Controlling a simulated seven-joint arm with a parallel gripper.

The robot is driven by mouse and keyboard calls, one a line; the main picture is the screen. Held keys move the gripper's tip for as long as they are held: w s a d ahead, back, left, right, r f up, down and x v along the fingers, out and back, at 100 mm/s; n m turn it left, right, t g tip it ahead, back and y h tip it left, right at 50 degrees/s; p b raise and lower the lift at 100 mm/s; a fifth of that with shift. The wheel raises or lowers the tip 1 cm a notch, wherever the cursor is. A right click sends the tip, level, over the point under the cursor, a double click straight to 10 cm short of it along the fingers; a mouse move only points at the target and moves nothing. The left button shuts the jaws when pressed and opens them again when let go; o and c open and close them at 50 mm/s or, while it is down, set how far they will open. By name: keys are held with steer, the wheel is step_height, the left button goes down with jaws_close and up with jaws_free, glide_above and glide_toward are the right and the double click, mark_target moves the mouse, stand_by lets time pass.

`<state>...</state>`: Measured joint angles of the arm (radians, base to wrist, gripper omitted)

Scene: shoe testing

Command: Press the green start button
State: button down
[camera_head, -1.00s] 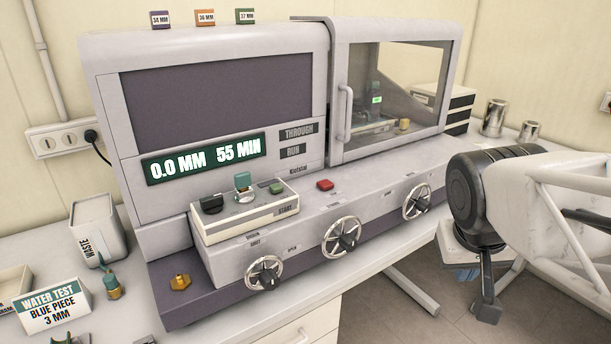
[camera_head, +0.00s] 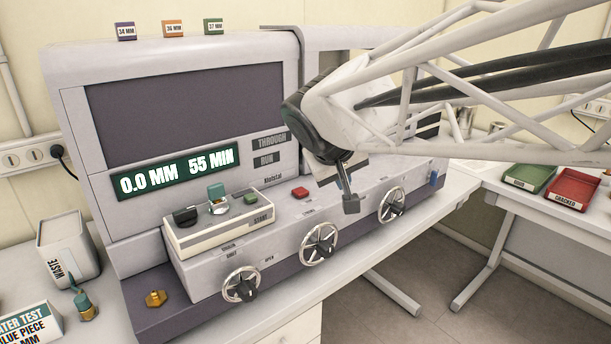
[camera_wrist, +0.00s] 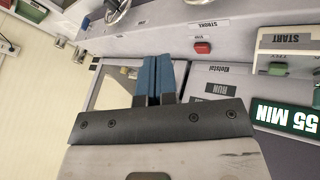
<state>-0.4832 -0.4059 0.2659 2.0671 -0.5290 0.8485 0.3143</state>
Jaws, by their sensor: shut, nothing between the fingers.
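The green start button (camera_head: 250,199) is a small green block on the raised cream panel of the machine, by the START label (camera_head: 262,218). In the wrist view the green button (camera_wrist: 277,69) shows at the right, beside the upside-down START label. My gripper (camera_head: 345,184) is over the machine's front ledge, to the right of the button and apart from it; the arm partly hides it. In the wrist view my gripper's blue fingers (camera_wrist: 158,62) are together and empty, to the left of the button.
A red button (camera_head: 300,193) sits on the ledge between my gripper and the panel. A black knob (camera_head: 185,216) and a teal-topped part (camera_head: 216,193) stand left of the green button. Several handwheels, including the middle one (camera_head: 319,244), line the front. The display (camera_head: 176,171) reads 0.0 MM 55 MIN.

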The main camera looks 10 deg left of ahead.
mark_target(248, 196)
steer(key=w+a+r+n+t, duration=0.1)
steer(key=w+a+r, duration=0.1)
steer(key=a, duration=0.8)
steer(key=w+a+r+n+t+y, duration=0.1)
steer(key=w+a+r+n, duration=0.1)
steer(key=a, duration=0.8)
steer(key=shift+w+t, duration=0.4)
steer(key=shift+w, duration=0.1)
steer(key=shift+a+r, duration=0.1)
steer(key=shift+f, duration=0.2)
steer(key=shift+f, duration=4.2)
steer(key=shift+f, duration=0.2)
steer(key=shift+f, duration=0.3)
steer(key=shift+f, duration=0.95)
steer(key=shift+r, duration=0.25)
steer(key=shift+w+r, duration=0.1)
steer(key=shift+r, duration=1.3)
